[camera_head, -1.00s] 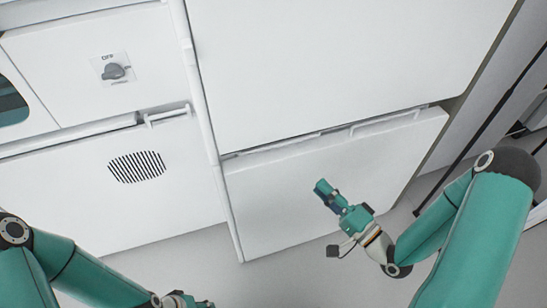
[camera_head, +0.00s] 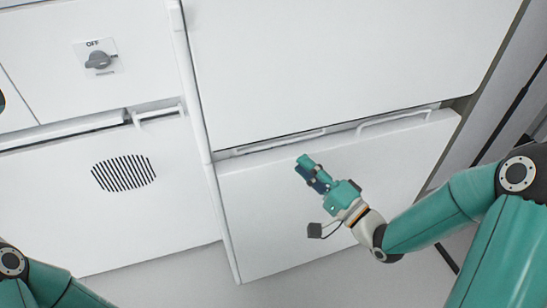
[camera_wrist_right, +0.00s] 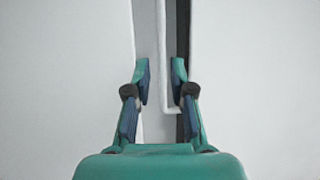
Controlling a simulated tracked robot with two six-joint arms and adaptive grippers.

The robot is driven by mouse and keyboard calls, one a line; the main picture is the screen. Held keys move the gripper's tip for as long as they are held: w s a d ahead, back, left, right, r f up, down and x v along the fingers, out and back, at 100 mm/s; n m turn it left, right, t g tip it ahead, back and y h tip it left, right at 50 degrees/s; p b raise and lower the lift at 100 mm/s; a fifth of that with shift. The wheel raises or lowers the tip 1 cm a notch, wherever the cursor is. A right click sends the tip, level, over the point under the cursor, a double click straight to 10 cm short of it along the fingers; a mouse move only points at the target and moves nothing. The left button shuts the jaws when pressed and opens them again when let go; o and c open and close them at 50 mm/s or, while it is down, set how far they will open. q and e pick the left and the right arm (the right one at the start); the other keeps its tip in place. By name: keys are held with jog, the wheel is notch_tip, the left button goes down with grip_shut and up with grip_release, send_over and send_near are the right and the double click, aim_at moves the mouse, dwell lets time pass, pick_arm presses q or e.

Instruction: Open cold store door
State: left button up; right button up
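Two large white doors show in the head view: an upper door (camera_head: 340,60) and a lower door (camera_head: 300,225). The pictures do not say which is the cold store door. A thin white handle (camera_head: 280,142) lies along the gap between them, and a second handle (camera_head: 395,119) is to its right. My right gripper (camera_head: 304,168) is in front of the lower door, just below the gap. In the wrist view the right gripper (camera_wrist_right: 160,80) is open, with a white handle (camera_wrist_right: 166,50) ahead between its fingers; contact is unclear. My left gripper is out of view.
A knob marked OFF (camera_head: 98,60) sits on a white panel at the upper left. Below it is a panel with a round vent (camera_head: 124,172) and a small handle (camera_head: 158,112). Bare floor (camera_head: 180,270) shows below the doors.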

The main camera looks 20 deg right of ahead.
aim_at(280, 141)
jog(key=x, duration=0.9)
jog(key=shift+c, duration=0.4)
grip_shut()
